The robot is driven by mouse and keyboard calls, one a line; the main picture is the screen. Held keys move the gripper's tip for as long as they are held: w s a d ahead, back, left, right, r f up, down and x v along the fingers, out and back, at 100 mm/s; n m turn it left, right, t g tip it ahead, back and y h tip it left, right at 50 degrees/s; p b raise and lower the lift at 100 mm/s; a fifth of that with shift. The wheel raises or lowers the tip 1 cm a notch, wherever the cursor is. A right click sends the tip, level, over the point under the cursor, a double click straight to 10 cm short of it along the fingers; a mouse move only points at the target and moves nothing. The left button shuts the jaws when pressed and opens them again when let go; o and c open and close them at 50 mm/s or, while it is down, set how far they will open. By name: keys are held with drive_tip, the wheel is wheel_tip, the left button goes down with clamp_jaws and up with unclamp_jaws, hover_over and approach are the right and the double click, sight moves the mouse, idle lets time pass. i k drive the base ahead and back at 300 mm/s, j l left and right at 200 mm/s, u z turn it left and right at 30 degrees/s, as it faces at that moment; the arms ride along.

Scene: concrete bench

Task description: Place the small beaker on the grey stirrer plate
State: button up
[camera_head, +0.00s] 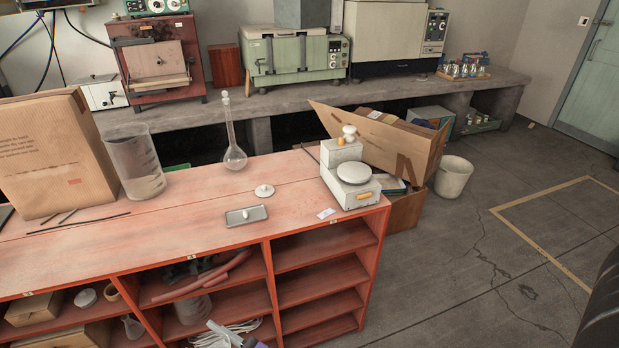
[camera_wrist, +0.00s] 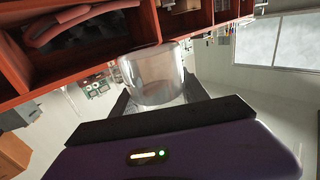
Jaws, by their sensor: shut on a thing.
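The small beaker (camera_wrist: 152,76), clear glass, is between the two dark fingers of my gripper (camera_wrist: 155,92) in the wrist view. My gripper is shut on it, and the beaker looks tilted in this view, near the red shelf unit. The grey stirrer plate (camera_head: 352,192) is a boxy unit with a pale round top and an orange label. It stands at the right end of the red bench top in the head view, and its round top is bare.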

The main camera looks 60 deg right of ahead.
sight(354, 170)
drive_tip(key=l+u, duration=0.15)
drive_tip(key=l, duration=0.25)
drive_tip(key=k+l+u, duration=0.15)
drive_tip(key=l, duration=0.25)
drive_tip(key=k+l+u, duration=0.15)
drive_tip(key=l, duration=0.25)
drive_tip(key=k+l+u, duration=0.15)
drive_tip(key=l, duration=0.2)
drive_tip(key=k+l+u, duration=0.15)
drive_tip(key=l, duration=0.2)
drive_tip(key=k+l+u, duration=0.2)
drive_tip(key=l, duration=0.15)
drive_tip(key=k+l, duration=0.2)
drive_tip(key=l, duration=0.2)
drive_tip(key=k+l, duration=0.2)
drive_tip(key=l, duration=0.25)
drive_tip(key=k+l, duration=0.2)
drive_tip(key=l, duration=0.2)
drive_tip(key=k+l, duration=0.25)
drive_tip(key=l, duration=0.15)
drive_tip(key=k+l, duration=0.2)
drive_tip(key=l, duration=0.25)
drive_tip(key=i+u, duration=0.05)
